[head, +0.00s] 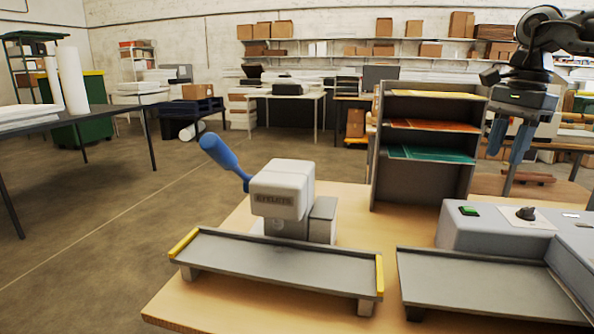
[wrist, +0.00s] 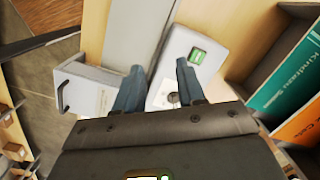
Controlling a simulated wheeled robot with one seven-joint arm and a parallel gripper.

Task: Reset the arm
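My gripper (head: 509,143) hangs from my arm at the upper right of the head view, fingers pointing down. Its two blue fingers are apart with nothing between them; the wrist view also shows the open gripper (wrist: 159,82). The grey roll laminator (head: 490,236), with a green button and a dark knob, sits at the right of the wooden table. In the wrist view the laminator (wrist: 212,30) is beyond the fingers, with a visible gap to them.
A white device (head: 283,188) with a raised blue lever stands behind a grey tray (head: 275,262) with yellow ends. A second tray (head: 480,285) fronts the laminator. A grey shelf rack (head: 425,180) with coloured sheets stands left of my gripper. Air around the gripper looks clear.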

